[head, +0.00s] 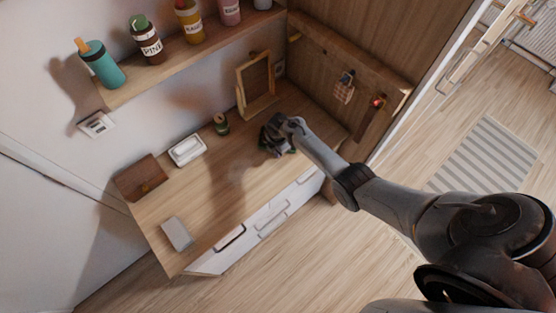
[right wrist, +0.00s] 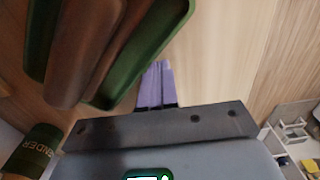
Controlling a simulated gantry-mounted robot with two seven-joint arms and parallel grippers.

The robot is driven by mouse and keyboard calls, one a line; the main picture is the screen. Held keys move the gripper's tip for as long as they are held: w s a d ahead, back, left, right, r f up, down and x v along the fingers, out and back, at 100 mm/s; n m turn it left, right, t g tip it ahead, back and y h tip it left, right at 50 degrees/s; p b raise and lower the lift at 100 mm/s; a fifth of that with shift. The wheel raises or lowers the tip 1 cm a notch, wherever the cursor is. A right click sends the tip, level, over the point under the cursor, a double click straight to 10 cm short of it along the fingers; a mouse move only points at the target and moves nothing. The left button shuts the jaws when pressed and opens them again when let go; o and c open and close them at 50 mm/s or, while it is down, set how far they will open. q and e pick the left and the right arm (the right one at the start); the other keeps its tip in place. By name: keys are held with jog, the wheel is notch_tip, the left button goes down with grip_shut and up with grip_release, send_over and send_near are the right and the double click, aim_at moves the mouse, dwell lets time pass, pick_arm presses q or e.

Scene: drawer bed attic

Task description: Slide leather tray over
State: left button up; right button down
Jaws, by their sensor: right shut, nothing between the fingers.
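A tray with a brown body and green lining (right wrist: 165,22) fills the upper left of the right wrist view, very near the camera. In the head view only a dark green edge (head: 291,151) shows beside my right gripper, and the rest is hidden behind it. My right gripper (head: 272,140) is low over the right part of the wooden desk top. Its purple fingertips (right wrist: 156,84) are together and empty, beside the tray. I cannot tell whether they touch it. My left gripper is not in view.
A dark green jar (head: 221,124), a white dish (head: 187,149) and a brown box (head: 141,178) line the back of the desk. A wooden frame (head: 256,86) stands behind my right gripper. A grey flat object (head: 177,234) lies front left. The desk middle (head: 220,190) is clear.

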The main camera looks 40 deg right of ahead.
jog(key=d, duration=0.5)
jog(key=shift+s+d+b, duration=0.25)
jog(key=shift+d+b, duration=0.05)
jog(key=shift+d, duration=0.05)
jog(key=shift+a, duration=0.15)
dwell(0.7)
